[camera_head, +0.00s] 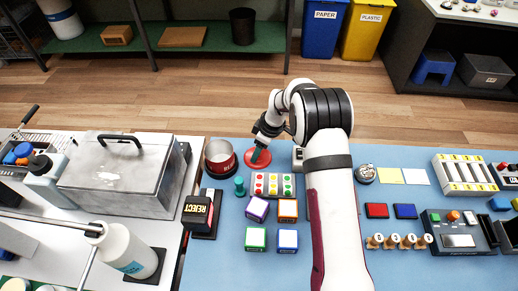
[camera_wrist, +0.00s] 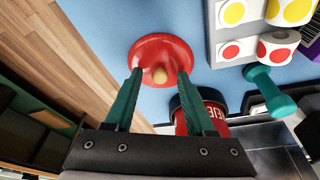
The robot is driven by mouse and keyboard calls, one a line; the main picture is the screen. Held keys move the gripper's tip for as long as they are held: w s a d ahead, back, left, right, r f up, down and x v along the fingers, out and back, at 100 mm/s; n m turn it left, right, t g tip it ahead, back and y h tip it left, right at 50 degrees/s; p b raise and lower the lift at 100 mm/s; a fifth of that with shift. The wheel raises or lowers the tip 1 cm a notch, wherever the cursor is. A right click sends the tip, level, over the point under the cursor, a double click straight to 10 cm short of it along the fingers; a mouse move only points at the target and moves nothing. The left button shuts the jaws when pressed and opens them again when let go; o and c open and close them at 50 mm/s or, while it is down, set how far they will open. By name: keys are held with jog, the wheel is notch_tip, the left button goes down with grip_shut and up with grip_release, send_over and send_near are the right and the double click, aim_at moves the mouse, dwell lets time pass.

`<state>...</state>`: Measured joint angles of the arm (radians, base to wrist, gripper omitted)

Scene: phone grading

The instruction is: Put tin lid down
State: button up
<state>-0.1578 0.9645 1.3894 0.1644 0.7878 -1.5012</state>
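The red tin lid (camera_wrist: 150,48) with its pale knob (camera_wrist: 160,74) appears to lie flat on the blue mat in the wrist view. In the head view the lid (camera_head: 265,162) is just right of the open red tin (camera_head: 221,168), apart from it. My gripper (camera_wrist: 160,73) points down over the lid. Its teal fingers stand apart on both sides of the knob, with a visible gap on each side. In the head view the gripper (camera_head: 257,154) partly covers the lid. The tin also shows in the wrist view (camera_wrist: 212,118), partly behind the right finger.
A teal peg-like piece (camera_head: 239,186) and a tray of coloured-dot stickers (camera_head: 272,194) are close by. Several coloured cubes (camera_head: 258,209) stand nearer, beside the black REJECT box (camera_head: 198,212). The mat has bare room between these cubes and the box.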

aim_at(268, 161)
jog(key=shift+r, duration=0.1)
jog(key=v, duration=1.2)
jog(key=s+d+r+m, duration=0.3)
jog(key=s+r+m, duration=0.2)
jog(key=s+r, duration=0.25)
jog(key=s+d+m, duration=0.2)
jog(key=s+m, duration=0.5)
jog(key=s, duration=0.7)
jog(key=s+d+r+m+g+h, duration=0.1)
jog(key=s+m, duration=0.6)
jog(key=s, duration=0.7)
jog(key=shift+s+d, duration=0.25)
jog(key=shift+d, duration=0.15)
